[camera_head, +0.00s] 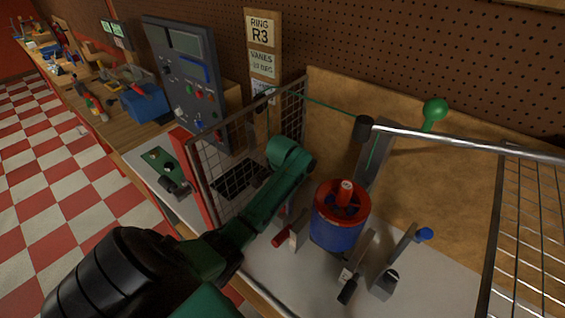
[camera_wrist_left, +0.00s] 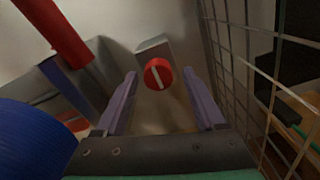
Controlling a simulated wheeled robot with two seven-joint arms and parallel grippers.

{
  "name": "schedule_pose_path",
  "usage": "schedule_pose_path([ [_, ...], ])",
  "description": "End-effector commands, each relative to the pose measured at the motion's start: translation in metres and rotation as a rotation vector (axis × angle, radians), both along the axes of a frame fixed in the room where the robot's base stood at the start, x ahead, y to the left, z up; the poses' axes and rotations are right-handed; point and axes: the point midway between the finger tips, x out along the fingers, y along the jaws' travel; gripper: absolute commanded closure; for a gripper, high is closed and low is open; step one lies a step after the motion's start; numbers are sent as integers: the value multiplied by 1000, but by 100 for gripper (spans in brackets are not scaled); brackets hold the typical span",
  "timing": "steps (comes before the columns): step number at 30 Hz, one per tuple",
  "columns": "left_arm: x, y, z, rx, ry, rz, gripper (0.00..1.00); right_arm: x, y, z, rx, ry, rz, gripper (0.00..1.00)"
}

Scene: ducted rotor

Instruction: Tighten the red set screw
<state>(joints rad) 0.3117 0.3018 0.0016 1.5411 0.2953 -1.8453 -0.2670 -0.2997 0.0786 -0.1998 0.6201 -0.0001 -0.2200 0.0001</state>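The red set screw (camera_wrist_left: 158,73) shows in the left wrist view as a round red knob with a white line across its face, on a grey block (camera_wrist_left: 153,47). My left gripper (camera_wrist_left: 160,80) is open, with one purple finger on each side of the screw in that view. I cannot tell whether the fingers touch it. In the head view my green left arm reaches over the mesh guard beside the rotor, and its fingertips are mostly hidden. The rotor has a blue duct (camera_head: 335,232) and red top (camera_head: 343,203). My right gripper is not in view.
A wire mesh guard (camera_head: 232,146) stands left of the rotor, close to the gripper's right in the wrist view. A metal rail (camera_head: 470,143) runs at right.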

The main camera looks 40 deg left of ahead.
Motion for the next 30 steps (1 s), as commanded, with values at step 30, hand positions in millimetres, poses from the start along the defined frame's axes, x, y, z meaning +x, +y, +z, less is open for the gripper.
schedule_pose_path([
  [30, -1, 1, 131, 6, -1, 0, 26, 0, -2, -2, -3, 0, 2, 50],
])
